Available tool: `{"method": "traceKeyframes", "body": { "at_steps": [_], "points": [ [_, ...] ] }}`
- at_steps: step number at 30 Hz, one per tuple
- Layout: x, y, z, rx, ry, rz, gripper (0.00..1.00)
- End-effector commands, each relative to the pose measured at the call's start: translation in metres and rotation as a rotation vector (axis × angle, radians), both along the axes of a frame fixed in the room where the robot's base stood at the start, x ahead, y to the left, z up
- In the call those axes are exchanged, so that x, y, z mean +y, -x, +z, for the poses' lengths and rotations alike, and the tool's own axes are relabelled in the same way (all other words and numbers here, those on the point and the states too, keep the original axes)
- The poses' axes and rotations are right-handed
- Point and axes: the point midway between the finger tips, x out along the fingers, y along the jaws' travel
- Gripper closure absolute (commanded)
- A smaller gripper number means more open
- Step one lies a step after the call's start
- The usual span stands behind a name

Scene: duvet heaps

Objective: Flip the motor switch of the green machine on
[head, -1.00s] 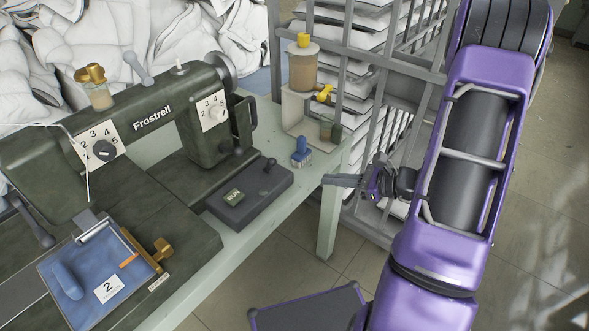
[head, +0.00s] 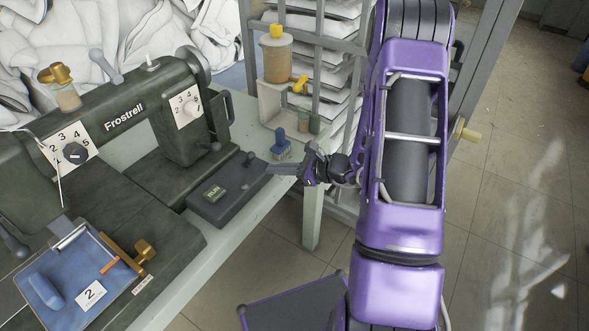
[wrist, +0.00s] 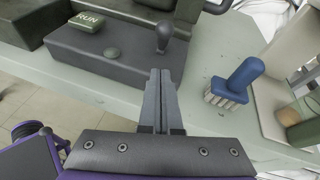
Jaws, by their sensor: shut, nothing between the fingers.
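The green sewing machine (head: 165,125), marked Frostrell, stands on the table at the left of the head view. In front of its right end lies a dark grey switch box (head: 215,208) with a "RUN" label (head: 212,193). My gripper (wrist: 160,75) is shut and empty. Its fingertips are close to the box's lever end, just below the knob in the wrist view; I cannot tell whether they touch.
A blue-handled brush (wrist: 235,82) stands on the table (head: 258,215) to the right of the box. A metal rack (head: 340,60) with white stacks rises beyond the table edge.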

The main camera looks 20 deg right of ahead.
Motion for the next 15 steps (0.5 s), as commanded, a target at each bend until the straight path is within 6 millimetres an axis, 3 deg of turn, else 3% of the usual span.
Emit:
{"method": "traceKeyframes", "body": {
  "at_steps": [6, 15],
  "points": [
    [0.02, -0.016, 0.015, -0.004, 0.001, 0.0, 1.0],
    [0.024, -0.019, 0.017, -0.003, 0.001, -0.001, 1.0]
  ]
}}
